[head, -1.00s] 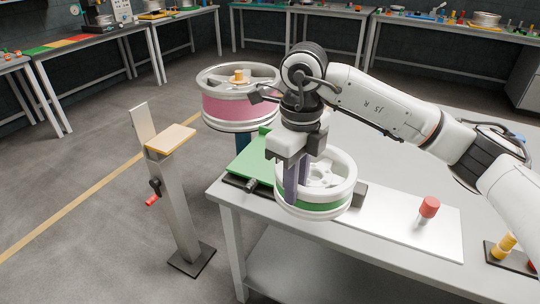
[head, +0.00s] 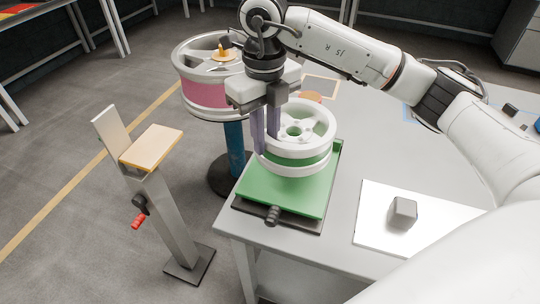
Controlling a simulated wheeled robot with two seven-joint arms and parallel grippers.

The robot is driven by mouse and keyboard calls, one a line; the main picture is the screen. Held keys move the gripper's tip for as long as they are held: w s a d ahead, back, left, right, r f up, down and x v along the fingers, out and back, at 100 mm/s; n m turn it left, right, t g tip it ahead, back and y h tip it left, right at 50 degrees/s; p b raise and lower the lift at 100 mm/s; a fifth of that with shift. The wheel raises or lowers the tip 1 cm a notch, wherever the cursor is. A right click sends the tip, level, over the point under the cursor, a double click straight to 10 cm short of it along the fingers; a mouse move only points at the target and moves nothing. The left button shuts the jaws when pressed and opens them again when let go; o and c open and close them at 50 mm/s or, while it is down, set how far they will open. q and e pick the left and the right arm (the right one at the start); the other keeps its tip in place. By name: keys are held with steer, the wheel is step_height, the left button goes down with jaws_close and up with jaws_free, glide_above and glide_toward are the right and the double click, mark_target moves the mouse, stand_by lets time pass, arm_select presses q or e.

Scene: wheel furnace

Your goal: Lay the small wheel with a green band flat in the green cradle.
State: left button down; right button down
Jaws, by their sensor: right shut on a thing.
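The small white spoked wheel (head: 299,124) with a green band lies flat in the right gripper's hold, over the green cradle (head: 291,196). The cradle is a green plate on a dark base at the table corner. The wheel's lower rim is at or just above the plate; I cannot tell whether they touch. My right gripper (head: 265,146) points down and is shut on the left side of the wheel's rim, one finger outside and one inside. The wheel hides the middle of the cradle. My left gripper is not in view.
A larger wheel with a pink band (head: 205,93) stands on a blue post just left of the cradle. A grey stand with a wooden top (head: 152,146) is further left. A white plate (head: 378,228) bears a dark grey block (head: 403,212). The grey table behind is mostly clear.

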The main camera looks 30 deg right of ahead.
mark_target(266, 162)
step_height(266, 162, down, 2)
steer(key=shift+s+f, duration=0.15)
steer(key=shift+f, duration=0.05)
steer(key=shift+f+p, duration=0.3)
steer(key=shift+f, duration=1.9)
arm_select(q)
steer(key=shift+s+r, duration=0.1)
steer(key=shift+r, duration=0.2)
arm_select(e)
steer(key=c, duration=1.7)
jaws_free()
steer(key=shift+f, duration=0.15)
steer(key=shift+o, duration=0.3)
